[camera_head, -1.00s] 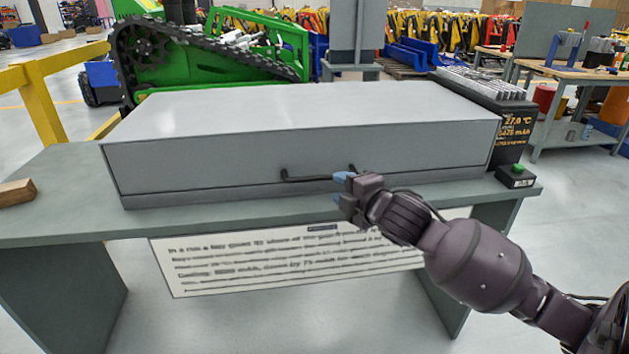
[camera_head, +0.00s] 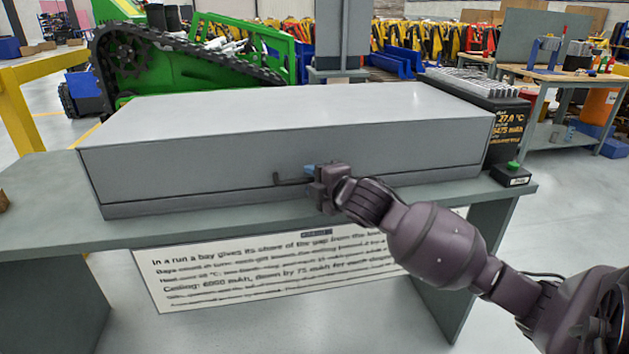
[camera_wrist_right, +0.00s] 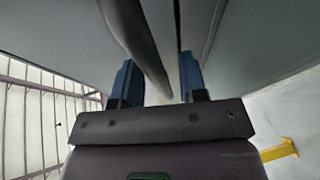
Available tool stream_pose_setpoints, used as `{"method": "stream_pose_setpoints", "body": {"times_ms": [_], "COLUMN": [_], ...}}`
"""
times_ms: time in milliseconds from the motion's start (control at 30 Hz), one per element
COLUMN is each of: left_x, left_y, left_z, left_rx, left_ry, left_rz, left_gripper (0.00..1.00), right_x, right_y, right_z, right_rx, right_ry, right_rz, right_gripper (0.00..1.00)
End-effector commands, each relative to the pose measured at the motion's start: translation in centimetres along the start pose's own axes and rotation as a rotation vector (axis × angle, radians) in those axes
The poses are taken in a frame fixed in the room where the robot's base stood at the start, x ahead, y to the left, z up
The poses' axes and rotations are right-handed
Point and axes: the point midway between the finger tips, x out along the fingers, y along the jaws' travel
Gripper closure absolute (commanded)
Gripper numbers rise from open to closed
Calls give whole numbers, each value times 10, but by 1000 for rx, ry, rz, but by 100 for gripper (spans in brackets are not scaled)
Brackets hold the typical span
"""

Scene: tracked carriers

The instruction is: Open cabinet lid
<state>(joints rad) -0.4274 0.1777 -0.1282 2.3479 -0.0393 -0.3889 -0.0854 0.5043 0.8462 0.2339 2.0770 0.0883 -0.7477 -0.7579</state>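The cabinet is a long, low grey box (camera_head: 270,155) on a grey-green table (camera_head: 45,210). Its flat lid (camera_head: 290,112) is down. A dark bar handle (camera_head: 287,182) is on the front face, with its right part hidden behind my right gripper (camera_head: 313,171). In the right wrist view, the blue fingers of my right gripper (camera_wrist_right: 157,82) are apart. The dark handle bar (camera_wrist_right: 135,40) runs down between them, and I see no finger clearly pressed on it. My left gripper is not in view.
A battery pack (camera_head: 507,115) with a lit display stands right of the cabinet. A small box with a green button (camera_head: 511,175) sits at the table's right end. A printed sign (camera_head: 270,265) hangs below the front edge. A green tracked carrier (camera_head: 180,65) stands behind.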

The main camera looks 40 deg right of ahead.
Motion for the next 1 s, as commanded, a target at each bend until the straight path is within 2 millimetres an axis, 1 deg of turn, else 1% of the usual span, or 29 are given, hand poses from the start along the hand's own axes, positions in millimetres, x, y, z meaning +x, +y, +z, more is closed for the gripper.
{"method": "stream_pose_setpoints", "body": {"times_ms": [33, 200, 300, 500, 667, 767, 933, 967, 1000], "left_x": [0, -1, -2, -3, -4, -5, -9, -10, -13], "left_y": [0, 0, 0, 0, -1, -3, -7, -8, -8], "left_z": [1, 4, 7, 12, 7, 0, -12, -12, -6], "left_rx": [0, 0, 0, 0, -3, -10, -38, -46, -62], "left_ry": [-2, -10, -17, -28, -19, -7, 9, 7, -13], "left_rz": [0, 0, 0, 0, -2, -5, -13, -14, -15], "left_gripper": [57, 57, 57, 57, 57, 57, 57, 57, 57], "right_x": [0, 0, 0, 0, -1, -4, -9, -10, -12], "right_y": [0, 0, 0, 0, 4, 12, 34, 39, 46], "right_z": [0, 0, 0, 0, 0, -1, -4, -5, -6], "right_rx": [0, 0, 0, 0, 2, 7, 20, 24, 28], "right_ry": [0, 0, 0, 0, 0, 0, 1, 1, 2], "right_rz": [0, 0, 0, 0, -2, -7, -30, -36, -44], "right_gripper": [61, 87, 100, 100, 100, 100, 100, 100, 100]}}
